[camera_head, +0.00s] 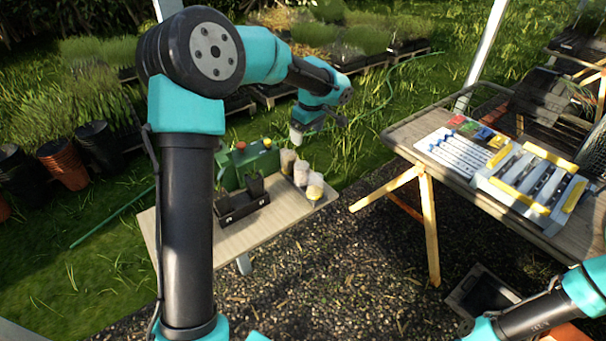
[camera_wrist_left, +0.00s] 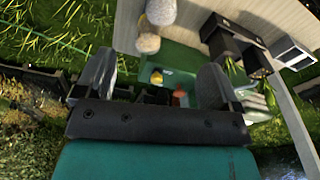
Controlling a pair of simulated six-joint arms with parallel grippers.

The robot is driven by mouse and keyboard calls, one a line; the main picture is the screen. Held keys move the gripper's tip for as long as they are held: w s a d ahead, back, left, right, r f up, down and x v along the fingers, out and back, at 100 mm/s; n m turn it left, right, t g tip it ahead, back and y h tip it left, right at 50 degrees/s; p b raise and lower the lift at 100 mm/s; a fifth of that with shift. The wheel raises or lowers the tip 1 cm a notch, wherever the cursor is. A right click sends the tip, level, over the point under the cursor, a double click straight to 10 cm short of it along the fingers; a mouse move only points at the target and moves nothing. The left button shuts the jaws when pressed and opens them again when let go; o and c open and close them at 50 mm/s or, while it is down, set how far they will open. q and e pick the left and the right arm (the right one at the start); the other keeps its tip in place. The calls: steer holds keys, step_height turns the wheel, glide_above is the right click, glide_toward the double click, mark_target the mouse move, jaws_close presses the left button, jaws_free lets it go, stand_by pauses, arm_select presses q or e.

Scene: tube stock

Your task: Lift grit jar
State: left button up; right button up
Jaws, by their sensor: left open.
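Several small jars stand at the right end of the small wooden table in the head view: a back jar (camera_head: 287,161), a middle jar (camera_head: 301,173) and a front jar (camera_head: 315,187) with pale, grainy contents. I cannot tell which holds grit. Two jar tops, an upper one (camera_wrist_left: 161,11) and a lower one (camera_wrist_left: 148,43), show at the top of the left wrist view. My left gripper (camera_head: 305,128) hangs above and behind the jars, apart from them. Its open, empty fingers (camera_wrist_left: 156,78) frame a green container in the wrist view. My right gripper is out of view.
A green container (camera_head: 252,160) and a dark tray (camera_head: 240,203) with small pots share the small table (camera_head: 262,227). A larger table (camera_head: 455,180) on the right bears white racks (camera_head: 528,180) with yellow bars. Gravel lies between the tables.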

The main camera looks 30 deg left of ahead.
mark_target(303, 164)
arm_select(q)
steer(key=f, duration=0.4)
steer(key=a+f, duration=0.1)
steer(key=f, duration=0.7)
steer(key=shift+w+a, duration=0.1)
steer(key=shift+a, duration=0.15)
steer(key=shift+f, duration=0.1)
steer(key=shift+a+f, duration=0.25)
steer(key=shift+f, duration=1.05)
steer(key=shift+a+f, duration=0.2)
steer(key=shift+f, duration=1.05)
steer(key=shift+c, duration=0.2)
steer(key=c, duration=1)
